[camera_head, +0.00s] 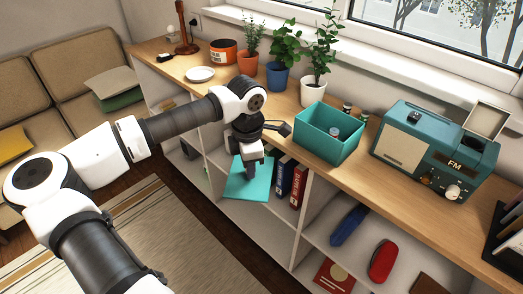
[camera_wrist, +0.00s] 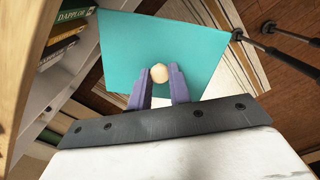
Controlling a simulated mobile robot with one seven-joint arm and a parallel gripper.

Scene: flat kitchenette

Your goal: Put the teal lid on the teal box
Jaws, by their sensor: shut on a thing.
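The teal lid (camera_head: 249,180) is in my gripper (camera_head: 252,162), held in the air in front of the shelf unit, lower than the countertop. In the wrist view the lid (camera_wrist: 180,55) spreads out beyond the fingers, and my gripper (camera_wrist: 160,80) is shut on its round pale knob (camera_wrist: 159,73). The teal box (camera_head: 327,134) stands open on the counter, to the right of my gripper and apart from the lid. A small grey, round-topped item (camera_head: 334,132) shows inside the box.
A teal radio (camera_head: 436,150) stands right of the box, and small dark-topped jars (camera_head: 347,109) stand behind it. Potted plants (camera_head: 280,75) line the counter to the left. The counter's front edge and shelved books (camera_head: 284,176) are close to the lid.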

